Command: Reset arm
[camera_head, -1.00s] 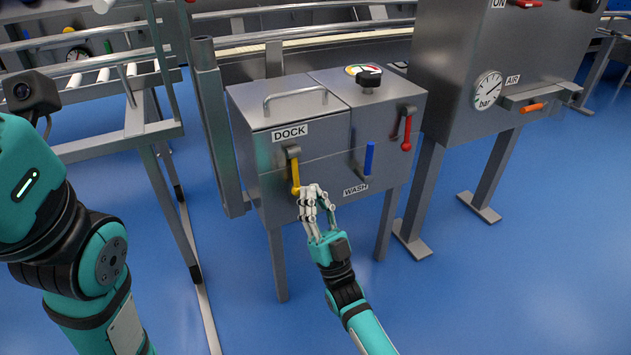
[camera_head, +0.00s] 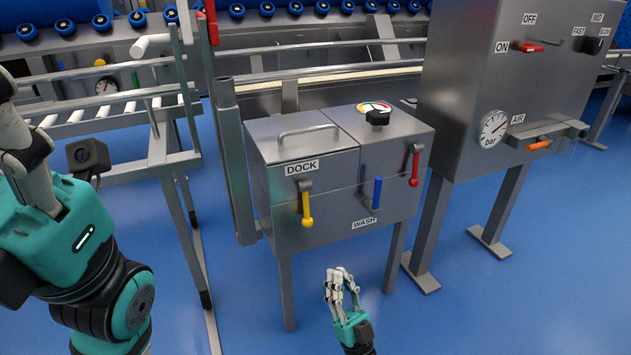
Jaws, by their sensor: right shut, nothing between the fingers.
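My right gripper (camera_head: 341,286) is in the lower middle of the head view, shut and empty. It hangs in front of and below the steel box with the DOCK and WASH labels (camera_head: 290,222), apart from it. The yellow DOCK lever (camera_head: 307,208) points down. The blue WASH lever (camera_head: 377,192) points up, and the red lever (camera_head: 414,168) points down. My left arm fills the left edge. Only part of my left gripper (camera_head: 22,150) shows there, cut off by the frame, and its fingers cannot be judged.
A grey cabinet (camera_head: 470,80) with an AIR gauge (camera_head: 493,127), an orange handle (camera_head: 538,146) and a red ON/OFF switch (camera_head: 528,47) stands at the right. A roller conveyor frame (camera_head: 110,118) stands at the left. The blue floor (camera_head: 520,300) is clear at the lower right.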

